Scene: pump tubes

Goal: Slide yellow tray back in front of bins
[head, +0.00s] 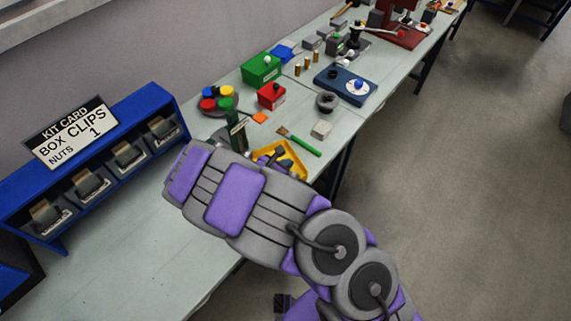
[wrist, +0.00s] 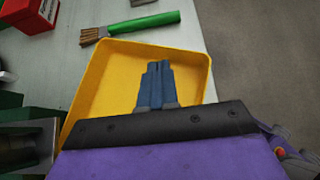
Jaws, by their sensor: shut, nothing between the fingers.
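The yellow tray (head: 294,158) lies on the pale bench near its right edge, partly hidden behind my arm in the head view. In the wrist view the yellow tray (wrist: 112,73) fills the middle, with its far and right walls showing and its near side hidden by my gripper. My gripper (wrist: 158,68) is shut, with its blue fingers over the tray's inside and nothing between them. I cannot tell whether the fingers touch the tray. The bins (head: 126,156) sit in a blue rack (head: 149,98) at the left of the bench.
A dark green object (head: 237,128) stands left of the tray. The bench in front of the bins (head: 140,240) is clear.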

